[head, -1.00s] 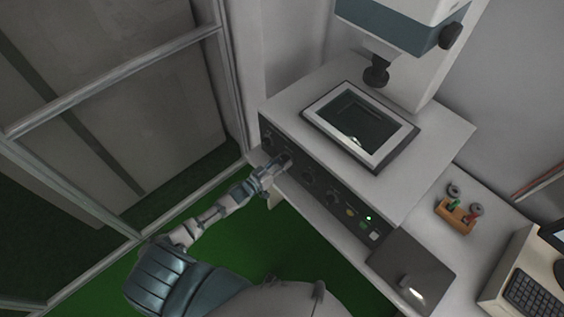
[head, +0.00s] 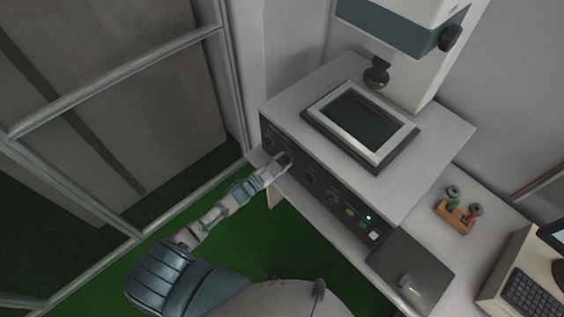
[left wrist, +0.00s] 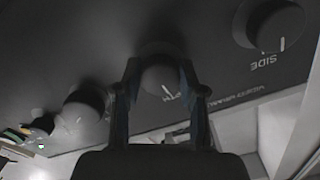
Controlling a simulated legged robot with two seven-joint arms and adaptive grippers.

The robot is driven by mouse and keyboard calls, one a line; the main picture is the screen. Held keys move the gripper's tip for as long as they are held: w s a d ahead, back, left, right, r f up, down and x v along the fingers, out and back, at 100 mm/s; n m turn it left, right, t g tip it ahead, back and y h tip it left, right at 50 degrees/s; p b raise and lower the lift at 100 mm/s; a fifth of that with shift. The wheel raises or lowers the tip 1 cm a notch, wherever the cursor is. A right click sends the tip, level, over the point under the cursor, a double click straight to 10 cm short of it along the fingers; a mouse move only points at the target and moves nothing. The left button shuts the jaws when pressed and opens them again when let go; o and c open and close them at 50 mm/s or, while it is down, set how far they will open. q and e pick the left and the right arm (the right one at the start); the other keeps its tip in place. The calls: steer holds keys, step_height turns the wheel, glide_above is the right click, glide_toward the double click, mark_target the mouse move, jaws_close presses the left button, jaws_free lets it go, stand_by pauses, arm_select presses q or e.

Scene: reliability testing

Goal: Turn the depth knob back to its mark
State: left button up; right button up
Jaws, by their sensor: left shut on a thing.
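A dark panel (head: 318,203) on the front of the white machine carries a row of round black knobs. My left gripper (head: 281,164) is at the second knob from the left and hides most of it in the head view. In the left wrist view my left gripper (left wrist: 163,93) has its two fingers on either side of this knob (left wrist: 160,76), shut on it. The knob has a short white line, and the lettering beside it is partly hidden and too unclear to read fully. The neighbouring knob (left wrist: 272,25) has a white line and the label "SIDE". My right gripper is not in view.
Other knobs (head: 332,194) and a lit green light (head: 368,217) sit further right on the panel. A framed dark plate (head: 360,125) lies on the machine top. A grey box (head: 411,270), an orange holder (head: 457,215) and a keyboard (head: 535,296) are at the right.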

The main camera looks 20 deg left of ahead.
arm_select(q)
steer(key=shift+s+f+m, duration=0.1)
steer(key=shift+f+m, duration=0.1)
steer(key=shift+m, duration=0.1)
stand_by(0.4)
steer(key=o, duration=1.1)
steer(key=shift+o, duration=0.2)
steer(key=shift+r, duration=0.1)
steer(key=shift+a, duration=0.1)
steer(key=v, duration=1.1)
steer(key=shift+s+a, duration=0.15)
steer(key=shift+s, duration=0.25)
